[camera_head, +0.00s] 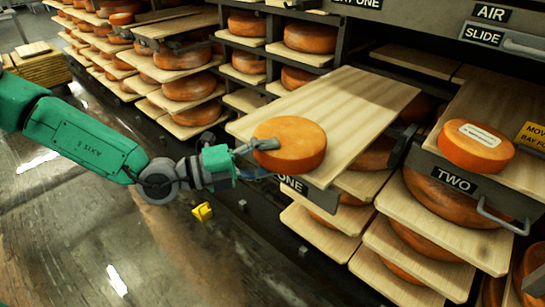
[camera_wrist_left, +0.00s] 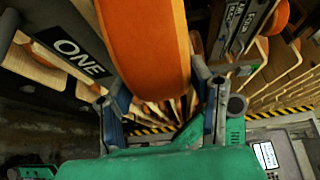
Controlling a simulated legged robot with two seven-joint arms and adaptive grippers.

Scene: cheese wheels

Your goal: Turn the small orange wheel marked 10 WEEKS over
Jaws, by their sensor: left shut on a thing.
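A small orange wheel (camera_head: 298,150) is at the front left end of a pulled-out wooden board (camera_head: 350,103) above the ONE plate. No marking on it is readable. My left gripper (camera_head: 257,146) reaches it from the left and is shut on its edge. In the left wrist view the orange wheel (camera_wrist_left: 150,50) stands between the two fingers of my left gripper (camera_wrist_left: 163,85). Whether it rests fully on the board is hard to tell. A second small wheel (camera_head: 475,152) with a white label lies flat on the TWO board; its text is too small to read.
Racks of larger wheels (camera_head: 190,87) fill the back and the space below the boards. The ONE board is bare behind the wheel. A small yellow object (camera_head: 203,211) shows below my left arm.

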